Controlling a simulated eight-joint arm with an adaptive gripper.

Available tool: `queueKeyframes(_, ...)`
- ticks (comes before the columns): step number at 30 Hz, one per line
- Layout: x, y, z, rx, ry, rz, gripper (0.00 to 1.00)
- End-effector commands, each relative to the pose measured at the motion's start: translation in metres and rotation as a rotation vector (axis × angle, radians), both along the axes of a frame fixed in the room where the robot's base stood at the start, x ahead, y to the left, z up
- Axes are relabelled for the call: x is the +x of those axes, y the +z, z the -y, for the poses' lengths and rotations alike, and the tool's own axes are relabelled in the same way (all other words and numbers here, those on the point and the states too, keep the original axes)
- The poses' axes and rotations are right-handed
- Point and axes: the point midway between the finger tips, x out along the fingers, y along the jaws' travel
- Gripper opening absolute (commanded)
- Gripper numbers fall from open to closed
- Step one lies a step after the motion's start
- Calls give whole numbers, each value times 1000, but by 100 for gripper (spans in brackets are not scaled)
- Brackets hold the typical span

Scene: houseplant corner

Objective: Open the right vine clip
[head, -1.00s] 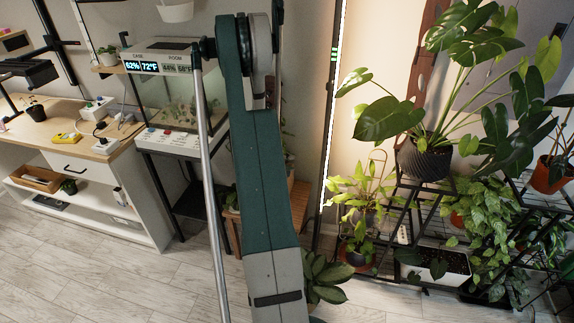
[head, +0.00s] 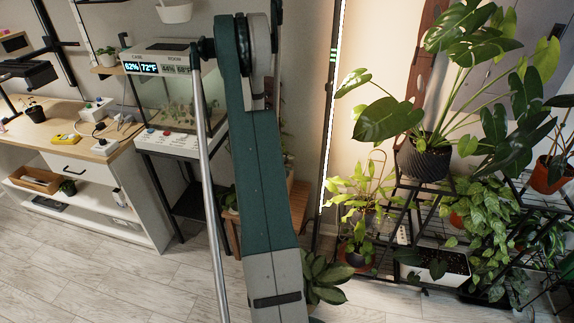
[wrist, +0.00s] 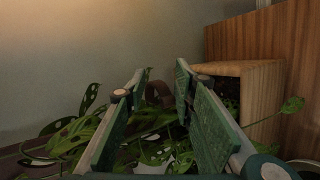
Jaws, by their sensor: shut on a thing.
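In the wrist view my gripper (wrist: 160,88) has its two green fingers on either side of a small brown curved piece (wrist: 158,92), which looks like a vine clip. The fingers are shut on it with a gap the width of the piece between them. Whether it is the right one cannot be told from this view, and its catch is too dark and small to make out. Green leaves with pale holes (wrist: 150,135) lie below and between the fingers. In the head view my arm hides the gripper and any clip.
A wooden box (wrist: 262,95) with an open front stands close to the right of my fingers, with a wood panel behind. A plain wall is to the left. In the head view, potted plants (head: 425,160) crowd a black rack at right; a glass case (head: 175,100) stands left.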

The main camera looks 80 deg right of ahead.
Motion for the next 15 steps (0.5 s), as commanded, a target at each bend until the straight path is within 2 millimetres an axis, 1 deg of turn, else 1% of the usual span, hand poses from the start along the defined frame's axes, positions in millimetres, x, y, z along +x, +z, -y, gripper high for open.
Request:
queueKeyframes(2, 0, 6, 0, -4, 2, -1, 18)
queueKeyframes(8, 0, 19, 0, -4, 3, -2, 31)
queueKeyframes(11, 0, 28, 0, -3, 2, -2, 40)
queueKeyframes(15, 0, 43, 0, -3, 2, -2, 55)
